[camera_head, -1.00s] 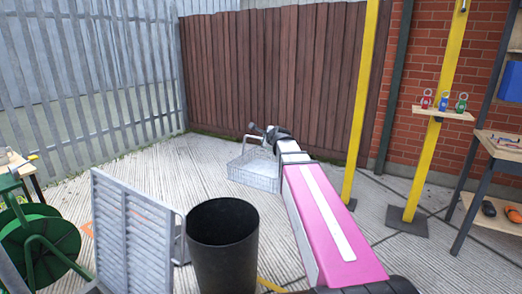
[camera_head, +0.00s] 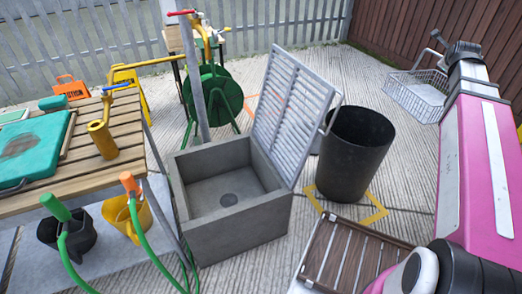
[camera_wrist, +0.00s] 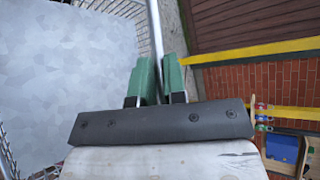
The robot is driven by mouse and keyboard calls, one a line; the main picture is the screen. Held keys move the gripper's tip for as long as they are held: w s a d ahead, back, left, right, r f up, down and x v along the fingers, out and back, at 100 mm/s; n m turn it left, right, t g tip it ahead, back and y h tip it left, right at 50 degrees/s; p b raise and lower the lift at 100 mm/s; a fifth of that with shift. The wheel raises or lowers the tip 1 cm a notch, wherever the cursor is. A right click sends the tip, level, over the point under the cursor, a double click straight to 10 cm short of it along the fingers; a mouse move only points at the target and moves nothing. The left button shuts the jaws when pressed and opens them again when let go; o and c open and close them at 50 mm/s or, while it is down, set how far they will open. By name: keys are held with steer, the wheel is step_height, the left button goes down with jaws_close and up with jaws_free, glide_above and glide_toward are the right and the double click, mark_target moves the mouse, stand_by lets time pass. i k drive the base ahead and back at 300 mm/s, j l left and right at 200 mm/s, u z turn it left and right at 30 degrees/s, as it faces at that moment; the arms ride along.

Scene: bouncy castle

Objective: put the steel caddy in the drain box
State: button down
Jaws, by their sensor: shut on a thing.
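The steel caddy (camera_head: 414,97) is a wire-mesh basket with an upright handle, at the upper right of the head view. My gripper (camera_head: 436,40) is shut on its handle and holds the caddy off to the right, seemingly above the paving. In the wrist view the green fingers (camera_wrist: 160,78) close around the metal handle bar, and the caddy's pale bottom (camera_wrist: 70,75) fills the left. The drain box (camera_head: 232,238) is an open grey concrete box left of centre. Its slatted lid (camera_head: 292,105) stands raised at its right side. A round drain shows on its empty floor.
A black bin (camera_head: 352,155) stands right of the drain box, between it and the caddy. A slatted wooden table (camera_head: 85,160) is at left, with buckets and green hoses below. A green hose reel (camera_head: 213,95) and tap post stand behind.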

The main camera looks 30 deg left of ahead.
mark_target(229, 200)
steer(key=k+j, duration=0.1)
steer(key=k, duration=0.5)
steer(key=k+u, duration=0.1)
steer(key=k, duration=0.55)
steer(key=k+j+u, duration=0.1)
steer(key=k+j, duration=0.25)
steer(key=j+u, duration=0.3)
steer(key=j, duration=0.15)
steer(key=i+j+u, duration=0.25)
steer(key=i, duration=0.15)
steer(key=i+j+u, duration=0.2)
steer(key=i, duration=0.2)
steer(key=j, duration=0.15)
